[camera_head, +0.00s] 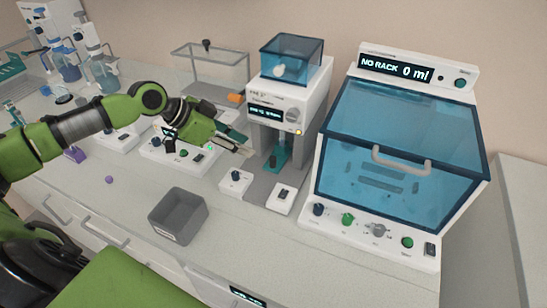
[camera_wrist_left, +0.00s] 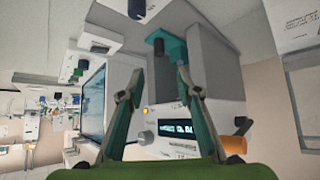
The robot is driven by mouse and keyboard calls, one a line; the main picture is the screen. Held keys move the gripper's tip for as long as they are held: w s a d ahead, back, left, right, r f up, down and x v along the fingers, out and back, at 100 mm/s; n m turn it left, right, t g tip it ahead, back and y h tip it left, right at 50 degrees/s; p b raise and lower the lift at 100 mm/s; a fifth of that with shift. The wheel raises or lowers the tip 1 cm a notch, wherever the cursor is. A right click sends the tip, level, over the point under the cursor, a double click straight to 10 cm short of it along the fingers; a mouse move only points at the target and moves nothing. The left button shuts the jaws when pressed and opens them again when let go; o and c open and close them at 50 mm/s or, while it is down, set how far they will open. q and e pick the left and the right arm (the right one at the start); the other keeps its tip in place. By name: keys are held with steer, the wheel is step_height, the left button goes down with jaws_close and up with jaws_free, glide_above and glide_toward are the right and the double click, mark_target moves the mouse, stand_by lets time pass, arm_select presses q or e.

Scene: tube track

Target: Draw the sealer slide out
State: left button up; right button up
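The sealer (camera_head: 287,95) is a white machine with a blue see-through cover, a small lit display and a grey bay below. Its teal slide (camera_head: 278,158) with a dark upright knob sits inside the bay. In the left wrist view the teal slide (camera_wrist_left: 172,46) and its dark knob (camera_wrist_left: 159,50) show beyond the fingertips. My left gripper (camera_head: 240,145) is at the left of the sealer's bay, and its fingers point toward it. In the left wrist view this gripper (camera_wrist_left: 160,74) has its fingers apart with nothing between them. My right gripper is not in view.
A grey open bin (camera_head: 178,216) stands in front on the bench. A large machine with a blue lid (camera_head: 400,145) stands close on the right. Small control boxes (camera_head: 236,181) flank the sealer's base.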

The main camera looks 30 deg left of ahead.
mark_target(272, 158)
arm_select(q)
steer(key=p+x, duration=0.2)
steer(key=x, duration=0.8)
steer(key=shift+w+d+f+p, duration=0.1)
steer(key=shift+w+d+p, duration=0.15)
steer(key=shift+p, duration=0.1)
steer(key=shift+x, duration=0.8)
jaws_close()
